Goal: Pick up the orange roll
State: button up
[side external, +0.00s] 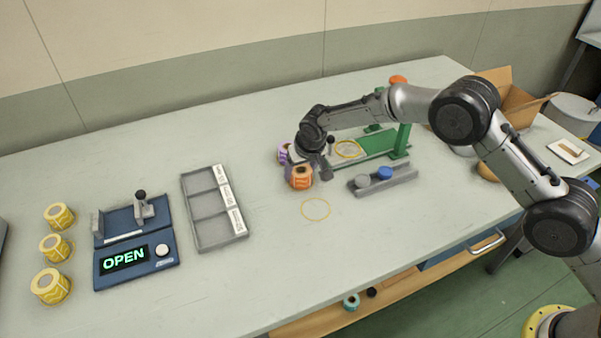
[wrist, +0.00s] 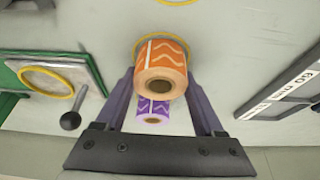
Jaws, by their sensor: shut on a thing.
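The orange roll (side external: 301,178) has a pale wavy pattern and stands upright near the middle of the table. In the wrist view the orange roll (wrist: 160,58) sits between the two fingers of my gripper (wrist: 160,82). My gripper (side external: 311,166) points down and is shut on the orange roll. A yellow ring mark shows partly behind the roll in the wrist view. I cannot tell whether the roll touches the table. The purple roll (side external: 283,154) stands close behind it; it also shows in the wrist view (wrist: 153,112), partly hidden.
A green rewinder frame (side external: 378,144) and a grey holder with grey and blue knobs (side external: 398,178) stand to the right. A grey sectioned tray (side external: 219,246), a blue device reading OPEN (side external: 162,268) and several yellow rolls (side external: 52,286) are left. An empty ring mark (side external: 315,209) lies in front.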

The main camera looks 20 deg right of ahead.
jog(key=shift+r, duration=0.45)
notch_tip(320, 180, up, 2)
jog(key=shift+r, duration=0.1)
jog(key=s+d+r, duration=0.2)
jog(key=s+r, duration=0.3)
jog(key=s, duration=0.1)
jog(key=s+d+r, duration=0.2)
jog(key=s+r, duration=0.3)
jog(key=s, duration=0.2)
jog(key=shift+d, duration=0.35)
jog(key=shift+s, duration=0.1)
